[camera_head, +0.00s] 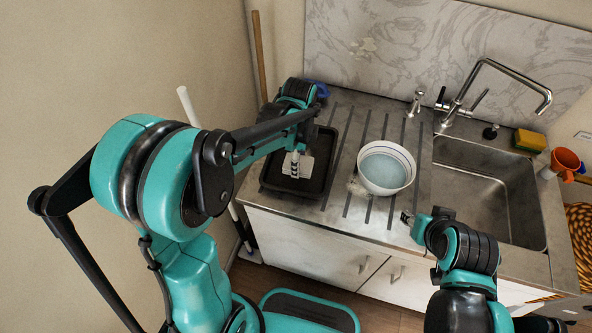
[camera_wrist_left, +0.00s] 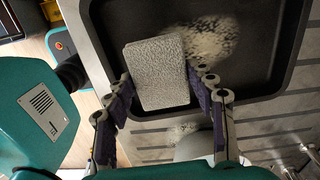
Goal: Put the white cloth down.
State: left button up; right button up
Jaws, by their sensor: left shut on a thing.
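The white cloth (camera_head: 304,167) is a pale, folded block with a rough weave. It is over the black tray (camera_head: 267,181) on the left of the counter. In the left wrist view the cloth (camera_wrist_left: 157,72) sits between the two fingers of my left gripper (camera_wrist_left: 163,92), which is shut on it. A pale powdery smear (camera_wrist_left: 212,38) marks the tray floor beside the cloth. I cannot tell whether the cloth touches the tray. My right gripper (camera_head: 406,217) is near the counter's front edge, away from the cloth; its opening is too small to judge.
A white bowl (camera_head: 387,168) of bluish liquid stands right of the tray, with a pale patch (camera_head: 356,187) beside it. The sink (camera_head: 487,192) and tap (camera_head: 477,80) are further right. A yellow-green sponge (camera_head: 529,140) and an orange cup (camera_head: 565,160) are at the far right.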

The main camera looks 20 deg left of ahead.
pick_arm(q)
jog(key=shift+a+f, duration=0.2)
jog(key=shift+a, duration=0.05)
jog(key=shift+f, duration=0.3)
jog(key=shift+f+b, duration=0.85)
jog(key=shift+f, duration=0.85)
jog(key=shift+f, duration=0.1)
jog(key=o, duration=1.2)
jog(key=shift+c, duration=0.2)
